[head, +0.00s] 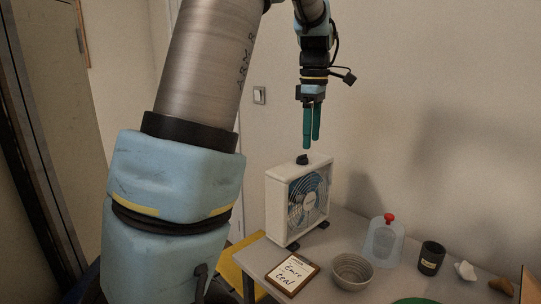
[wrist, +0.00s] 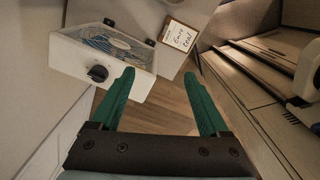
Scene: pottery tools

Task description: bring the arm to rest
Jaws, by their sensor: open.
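My gripper (head: 312,122) has two green fingers that point down. It hangs in the air above the white box fan (head: 272,210) in the head view. In the wrist view the green fingers (wrist: 160,100) are spread apart with nothing between them, and wood-coloured floor shows beyond the gap. The box fan also shows in the wrist view (wrist: 130,83), with its dark knob (wrist: 97,73) close to the left finger. The fingers look apart from the fan. My arm's large grey and light-blue links fill the left of the head view.
A wall stands behind. Wooden panels (wrist: 262,90) are at the right in the wrist view.

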